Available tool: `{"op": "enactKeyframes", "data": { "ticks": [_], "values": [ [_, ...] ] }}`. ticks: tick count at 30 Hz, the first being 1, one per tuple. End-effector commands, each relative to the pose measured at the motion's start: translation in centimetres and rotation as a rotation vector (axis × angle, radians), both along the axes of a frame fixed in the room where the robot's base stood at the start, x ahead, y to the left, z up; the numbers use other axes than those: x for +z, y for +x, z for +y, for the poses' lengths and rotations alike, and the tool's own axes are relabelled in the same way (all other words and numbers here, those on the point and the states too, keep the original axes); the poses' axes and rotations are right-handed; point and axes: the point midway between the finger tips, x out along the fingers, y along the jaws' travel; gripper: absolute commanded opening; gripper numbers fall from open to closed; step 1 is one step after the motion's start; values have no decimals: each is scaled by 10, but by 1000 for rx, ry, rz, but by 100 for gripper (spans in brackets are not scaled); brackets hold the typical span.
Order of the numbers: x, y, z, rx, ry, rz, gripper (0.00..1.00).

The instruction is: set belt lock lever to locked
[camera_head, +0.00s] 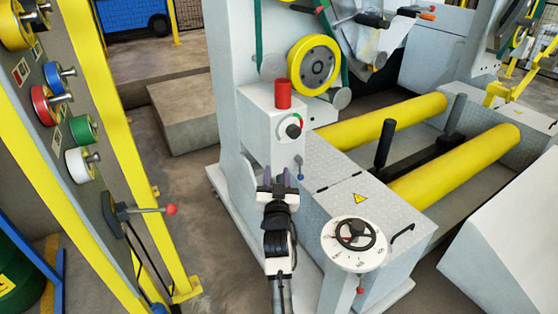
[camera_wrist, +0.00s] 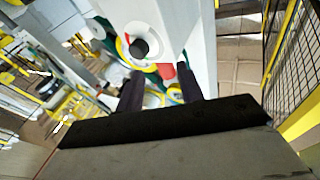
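A small lever with a blue ball end (camera_head: 300,176) hangs on the front of the grey machine box, just right of my gripper in the head view. I cannot tell for sure whether it is the belt lock lever, or which setting it is in. My gripper (camera_head: 276,174) is in front of the box, below the black knob. Its two dark fingers stand apart with nothing between them, which the wrist view (camera_wrist: 160,88) also shows. The blue-ended lever cannot be made out in the wrist view.
A black knob with a red and green ring (camera_head: 293,131) and a red cylinder (camera_head: 283,93) are above my gripper. A handwheel (camera_head: 356,233) is at lower right. Yellow rollers (camera_head: 455,165) lie at right.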

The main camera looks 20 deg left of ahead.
Motion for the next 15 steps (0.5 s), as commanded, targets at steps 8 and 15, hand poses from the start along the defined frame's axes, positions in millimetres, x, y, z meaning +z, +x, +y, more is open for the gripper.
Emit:
{"op": "enactKeyframes", "data": {
  "ticks": [8, 15],
  "values": [
    [42, -14, 18, 41, 24, -75, 37],
    [52, -18, 22, 51, 30, -96, 37]
  ]
}}
